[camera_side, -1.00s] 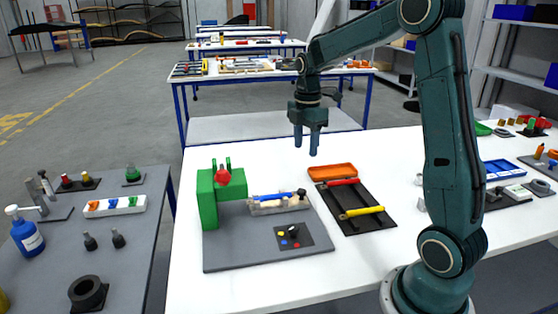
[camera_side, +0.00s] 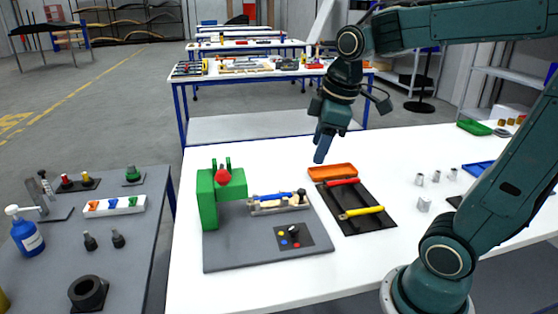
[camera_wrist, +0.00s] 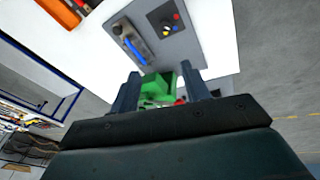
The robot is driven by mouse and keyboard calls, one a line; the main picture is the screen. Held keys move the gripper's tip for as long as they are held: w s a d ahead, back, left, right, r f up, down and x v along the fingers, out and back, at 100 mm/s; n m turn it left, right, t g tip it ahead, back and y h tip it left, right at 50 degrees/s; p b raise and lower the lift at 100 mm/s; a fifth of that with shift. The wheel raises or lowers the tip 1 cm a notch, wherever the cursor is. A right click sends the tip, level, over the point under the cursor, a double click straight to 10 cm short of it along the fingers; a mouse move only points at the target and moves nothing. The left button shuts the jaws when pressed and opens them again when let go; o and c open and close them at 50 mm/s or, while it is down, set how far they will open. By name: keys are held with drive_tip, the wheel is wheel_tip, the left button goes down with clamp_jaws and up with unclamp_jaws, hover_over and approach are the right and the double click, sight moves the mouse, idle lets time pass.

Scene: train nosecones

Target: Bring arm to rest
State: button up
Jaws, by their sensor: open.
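My gripper (camera_side: 323,148) hangs in the air above the back part of the white table, above and behind the orange tray. In the wrist view my gripper (camera_wrist: 160,92) shows two dark fingers set apart with nothing held between them. The green machine (camera_side: 208,200) with a red knob stands on a grey board on the table. In the wrist view the green machine (camera_wrist: 158,88) shows beyond the fingers, at a distance.
An orange tray (camera_side: 333,171) and a black mat (camera_side: 357,222) with a red and a yellow tool lie right of the grey board (camera_side: 262,258). Several small metal parts stand further right. A grey side table (camera_side: 130,218) is at left. The white table's back middle is clear.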

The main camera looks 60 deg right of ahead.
drive_tip(key=s+a+f+m+t, duration=0.1)
drive_tip(key=s+a+m+t, duration=0.1)
drive_tip(key=s+a+m, duration=0.3)
drive_tip(key=shift+s+a+m+y, duration=0.3)
drive_tip(key=shift+s+m, duration=0.1)
drive_tip(key=shift+s, duration=1.75)
